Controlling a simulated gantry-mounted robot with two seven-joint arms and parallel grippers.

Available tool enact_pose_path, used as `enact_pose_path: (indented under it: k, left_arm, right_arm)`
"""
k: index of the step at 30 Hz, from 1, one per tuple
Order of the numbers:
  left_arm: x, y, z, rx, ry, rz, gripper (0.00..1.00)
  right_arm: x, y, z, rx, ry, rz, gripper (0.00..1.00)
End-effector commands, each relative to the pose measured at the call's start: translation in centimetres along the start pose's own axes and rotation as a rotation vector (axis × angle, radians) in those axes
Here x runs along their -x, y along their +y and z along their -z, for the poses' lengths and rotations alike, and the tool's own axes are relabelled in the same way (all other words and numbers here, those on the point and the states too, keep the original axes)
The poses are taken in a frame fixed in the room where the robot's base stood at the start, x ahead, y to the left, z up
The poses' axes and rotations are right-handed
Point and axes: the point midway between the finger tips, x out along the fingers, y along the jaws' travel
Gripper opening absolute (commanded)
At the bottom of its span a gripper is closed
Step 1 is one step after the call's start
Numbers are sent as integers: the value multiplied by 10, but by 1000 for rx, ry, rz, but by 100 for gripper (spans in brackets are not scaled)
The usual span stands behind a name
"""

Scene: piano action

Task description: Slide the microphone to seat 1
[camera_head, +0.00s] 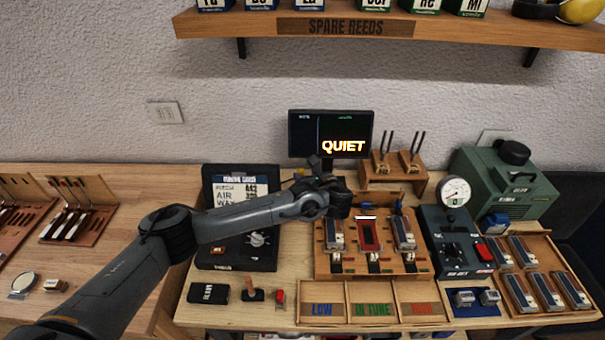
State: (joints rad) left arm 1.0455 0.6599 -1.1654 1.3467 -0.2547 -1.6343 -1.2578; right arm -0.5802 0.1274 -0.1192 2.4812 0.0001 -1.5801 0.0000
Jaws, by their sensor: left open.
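The wooden seat board (425,268) stands in the middle of the bench, with several slots side by side holding metal reed plates and a red-framed piece (369,235). My left arm reaches in from the left, and its gripper (341,207) is over the board's back left part, above the left slot's reed plate (334,238). The gripper is open; its fingertips are small and partly hidden by the wrist. I cannot clearly make out the microphone; it may be hidden behind the wrist. My right gripper is not in view.
A monitor (330,134) reading QUIET stands behind the board. Trays labelled LOW and IN TUNE (372,309) lie in front. A gauge box (455,250) and a green machine (505,185) stand at the right. A black tuning case (228,262) is at the left.

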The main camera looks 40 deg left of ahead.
Motion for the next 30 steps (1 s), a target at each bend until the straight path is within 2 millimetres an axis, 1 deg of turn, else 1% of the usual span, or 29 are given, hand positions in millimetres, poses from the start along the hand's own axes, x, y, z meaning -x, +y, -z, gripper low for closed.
enact_pose_path:
  k: [1, 3, 9, 15, 22, 23, 30]
  left_arm:
    - [-9, 0, 1, -1, -1, -2, 50]
    - [-19, 0, 1, 0, -1, -2, 50]
    - [-39, 0, 1, 0, 1, 0, 50]
    - [-47, 0, 1, 0, 0, 1, 50]
    - [-47, 0, 1, 0, 1, 2, 50]
    - [-47, 0, 1, 0, 1, 2, 49]
    - [-47, 0, 1, 0, 1, 2, 12]
  right_arm:
    - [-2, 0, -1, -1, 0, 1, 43]
    - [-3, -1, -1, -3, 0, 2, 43]
    - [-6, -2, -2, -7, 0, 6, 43]
    - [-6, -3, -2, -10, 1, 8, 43]
    - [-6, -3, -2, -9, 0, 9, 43]
    - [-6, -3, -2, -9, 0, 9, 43]
    - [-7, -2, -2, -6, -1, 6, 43]
